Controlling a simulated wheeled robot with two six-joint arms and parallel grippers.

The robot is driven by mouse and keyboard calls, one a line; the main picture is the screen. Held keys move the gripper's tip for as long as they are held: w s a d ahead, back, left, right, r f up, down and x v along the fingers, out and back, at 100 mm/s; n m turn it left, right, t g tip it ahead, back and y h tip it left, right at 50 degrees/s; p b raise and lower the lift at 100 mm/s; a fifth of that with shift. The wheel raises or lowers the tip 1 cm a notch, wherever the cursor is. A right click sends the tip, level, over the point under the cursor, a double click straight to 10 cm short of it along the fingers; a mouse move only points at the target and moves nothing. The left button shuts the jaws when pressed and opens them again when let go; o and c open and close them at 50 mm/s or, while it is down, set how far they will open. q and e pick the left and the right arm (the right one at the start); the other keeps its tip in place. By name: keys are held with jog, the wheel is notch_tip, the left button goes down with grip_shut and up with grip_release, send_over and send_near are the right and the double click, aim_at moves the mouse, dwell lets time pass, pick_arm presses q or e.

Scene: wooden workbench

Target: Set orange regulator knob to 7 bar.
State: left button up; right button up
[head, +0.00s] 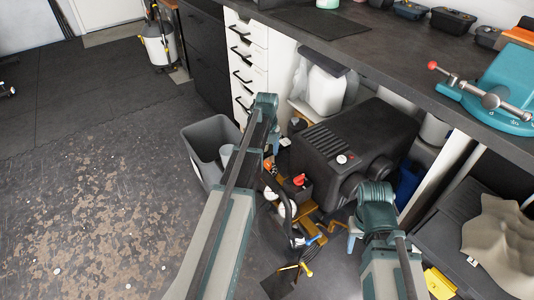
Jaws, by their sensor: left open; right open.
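A small orange knob (270,168) shows low beside the black compressor-like machine (345,150), close to my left forearm. A red knob (299,180) sits to its right on a dark block; the dial setting on either is too small to read. My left gripper (274,146) is open, just above the orange knob and partly hidden by my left arm; I cannot tell whether it touches it. My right gripper (354,238) is open, low in front of the machine's right end, mostly hidden behind my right wrist.
A grey bin (208,140) stands left of my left arm. Yellow parts and hoses (304,225) lie below the machine. The workbench (390,55) with a teal vise (505,90) overhangs at right. Open floor (90,200) is at left.

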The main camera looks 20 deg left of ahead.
aim_at(267, 164)
pick_arm(q)
notch_tip(267, 164, up, 9)
jog(key=p, duration=0.7)
jog(key=shift+p, duration=0.4)
jog(key=s+d+r+n+p, duration=1)
jog(key=s+d, duration=0.1)
jog(key=d, duration=0.2)
jog(key=s+d+r+n+y+p, duration=0.1)
jog(key=s+d+r+n+p, duration=1)
jog(key=d, duration=0.2)
jog(key=shift+s+d+r, duration=0.2)
jog(key=shift+s+d, duration=0.1)
jog(key=shift+d, duration=0.1)
